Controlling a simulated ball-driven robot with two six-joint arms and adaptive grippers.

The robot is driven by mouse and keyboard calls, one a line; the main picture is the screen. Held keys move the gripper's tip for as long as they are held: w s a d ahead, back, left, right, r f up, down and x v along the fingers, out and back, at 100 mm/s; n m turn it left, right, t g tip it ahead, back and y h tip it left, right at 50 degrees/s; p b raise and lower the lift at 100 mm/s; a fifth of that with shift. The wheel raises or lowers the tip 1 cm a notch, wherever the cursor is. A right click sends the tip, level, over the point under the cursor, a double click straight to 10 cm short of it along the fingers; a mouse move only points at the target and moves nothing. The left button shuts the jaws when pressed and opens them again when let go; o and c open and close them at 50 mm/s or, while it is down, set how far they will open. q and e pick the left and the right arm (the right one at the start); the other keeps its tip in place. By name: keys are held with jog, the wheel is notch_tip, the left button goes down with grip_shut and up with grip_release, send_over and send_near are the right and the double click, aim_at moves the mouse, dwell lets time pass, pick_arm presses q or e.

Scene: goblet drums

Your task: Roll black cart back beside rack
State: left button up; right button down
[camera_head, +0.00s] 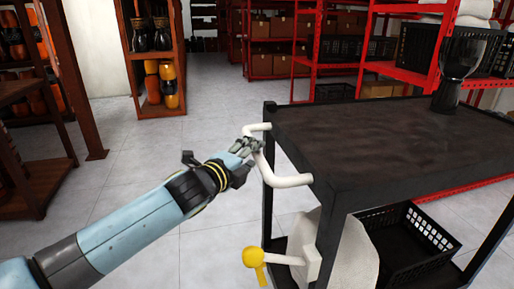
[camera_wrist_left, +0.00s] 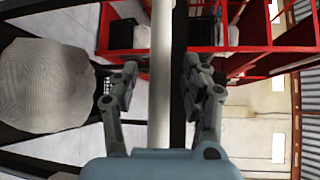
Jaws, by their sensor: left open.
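The black cart (camera_head: 380,140) stands at the right in the head view, with a white bent handle (camera_head: 287,181) on its near left end. My left gripper (camera_head: 250,147) is at this handle, its fingers around the upper part of the bar. In the left wrist view the white bar (camera_wrist_left: 161,100) runs between the two spread fingers (camera_wrist_left: 160,76), with gaps visible on both sides. A dark goblet drum (camera_head: 462,58) stands upright on the cart's top. A red rack (camera_head: 442,45) stands behind the cart. My right gripper is not in view.
The cart's lower shelf holds a pale sack (camera_head: 352,250) and a black crate (camera_head: 412,232). A yellow-ended part (camera_head: 252,257) sticks out low at the cart's left. Wooden shelving (camera_head: 122,30) with drums stands at the left. Grey tiled floor (camera_head: 215,95) is clear between.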

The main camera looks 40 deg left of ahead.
pick_arm(q)
jog(key=shift+w+a+f, duration=0.1)
jog(key=shift+w+f, duration=0.05)
jog(key=shift+w, duration=0.65)
jog(key=shift+w+a+f, duration=0.1)
jog(key=shift+w, duration=0.65)
jog(key=shift+s, duration=0.1)
grip_shut()
jog(key=shift+d, duration=0.1)
